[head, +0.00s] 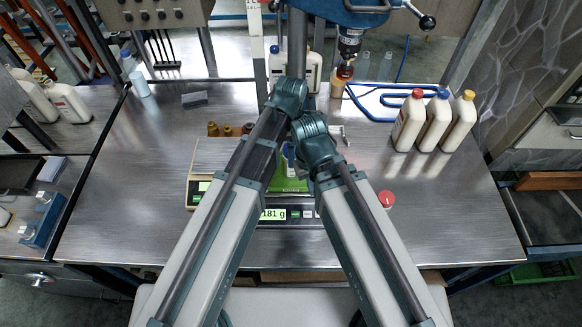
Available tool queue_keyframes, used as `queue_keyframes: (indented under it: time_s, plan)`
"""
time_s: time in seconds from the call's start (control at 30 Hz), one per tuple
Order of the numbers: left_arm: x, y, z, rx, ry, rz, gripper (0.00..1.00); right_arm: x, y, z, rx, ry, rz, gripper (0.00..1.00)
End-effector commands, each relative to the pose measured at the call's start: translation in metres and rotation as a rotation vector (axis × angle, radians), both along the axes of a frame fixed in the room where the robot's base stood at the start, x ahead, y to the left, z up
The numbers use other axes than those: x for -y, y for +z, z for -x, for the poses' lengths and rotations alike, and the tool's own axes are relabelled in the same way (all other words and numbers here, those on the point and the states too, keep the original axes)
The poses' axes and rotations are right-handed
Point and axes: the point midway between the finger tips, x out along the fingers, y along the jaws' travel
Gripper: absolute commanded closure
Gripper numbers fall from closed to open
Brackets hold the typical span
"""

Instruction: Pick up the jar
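My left arm's wrist (288,97) and my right arm's wrist (314,132) come together over the middle of the table. The fingers of both grippers are hidden behind the wrists, so I cannot see whether they are open or shut. Between the arms, a small part of a pale container (289,158) with some blue shows above a green surface by the scale (212,158). Most of it is hidden, and I cannot tell whether it is the jar or whether a gripper touches it. The scale's display (272,214) reads 181 g.
A red cap (386,199) lies right of my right arm. White bottles with red (408,122), blue (435,122) and yellow (460,122) caps stand at right. Small brown items (226,130) sit behind the scale. An amber bottle (338,88) stands at the back.

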Motion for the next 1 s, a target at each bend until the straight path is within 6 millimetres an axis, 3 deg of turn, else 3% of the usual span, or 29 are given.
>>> queue_keyframes:
  time_s: [0.03, 0.23, 0.57, 1.0]
  plan:
    - [0.0, -0.012, -0.001, 0.0, 0.0, 0.0, 0.0, 0.0, -0.012, 0.0, 0.0, 0.0, 0.0, 1.0]
    - [0.0, -0.036, -0.002, 0.0, 0.0, 0.0, 0.0, 0.0, -0.036, 0.0, 0.0, -0.001, 0.0, 1.0]
    - [0.0, -0.039, -0.002, 0.0, 0.0, 0.0, 0.0, 0.0, -0.039, 0.0, 0.0, -0.001, 0.0, 1.0]
    - [0.0, -0.039, -0.002, 0.0, 0.0, 0.0, 0.77, 0.0, -0.039, 0.0, 0.0, -0.001, 0.0, 1.0]
